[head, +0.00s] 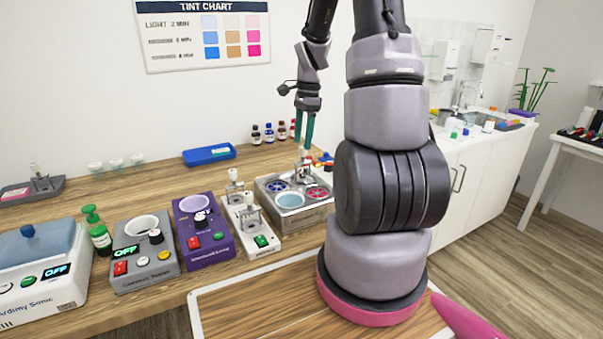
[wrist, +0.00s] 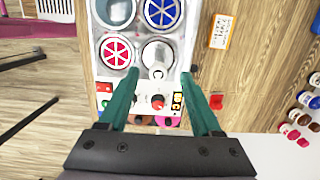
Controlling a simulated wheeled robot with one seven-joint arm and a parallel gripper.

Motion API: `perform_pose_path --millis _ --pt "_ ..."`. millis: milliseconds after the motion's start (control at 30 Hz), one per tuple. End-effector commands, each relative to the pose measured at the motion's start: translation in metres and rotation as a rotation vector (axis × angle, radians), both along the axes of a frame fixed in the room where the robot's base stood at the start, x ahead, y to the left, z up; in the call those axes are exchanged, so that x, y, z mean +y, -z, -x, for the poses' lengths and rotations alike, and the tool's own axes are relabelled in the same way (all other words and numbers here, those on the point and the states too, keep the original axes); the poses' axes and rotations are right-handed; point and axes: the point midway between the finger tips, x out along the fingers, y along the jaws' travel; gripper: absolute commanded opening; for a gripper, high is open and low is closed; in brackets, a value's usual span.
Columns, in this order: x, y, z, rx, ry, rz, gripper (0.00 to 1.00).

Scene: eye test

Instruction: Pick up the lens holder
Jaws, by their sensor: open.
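My gripper (head: 304,132) is open and points down above the metal tinting unit (head: 318,212). A metal lens holder with a pale knob (head: 304,153) stands at one bath of that unit, just below the fingertips. The lens holder (wrist: 158,70) shows there from above, between and beyond the fingers, over the fourth bath. Whether the fingers reach down to its height I cannot tell. Similar holders stand on the white device (head: 264,243), so which one the task names is unclear.
A blue tray (head: 209,155) and small bottles (head: 269,134) are behind. Pink-wheel (wrist: 117,50) and blue-wheel (wrist: 162,12) baths adjoin the holder.

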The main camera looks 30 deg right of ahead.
Motion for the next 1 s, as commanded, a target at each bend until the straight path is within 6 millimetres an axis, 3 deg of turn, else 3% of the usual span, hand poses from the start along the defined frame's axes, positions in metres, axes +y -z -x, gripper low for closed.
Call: perform_pose_path --millis 167,500,767,800,933,967,1000 --pt "0.001 0.013 0.001 0.000 0.000 -0.001 0.66" --pt "0.001 0.058 0.002 0.000 -0.001 0.000 0.66" --pt "0.001 0.060 0.002 -0.002 -0.001 0.001 0.66" --pt "0.001 0.060 0.002 -0.002 -0.001 0.001 0.58" --pt "0.001 0.060 0.002 -0.002 -0.001 0.001 0.08" --pt "0.001 0.060 0.002 -0.002 -0.001 0.001 0.00" --pt "0.001 0.060 0.002 -0.002 -0.001 0.001 0.00"
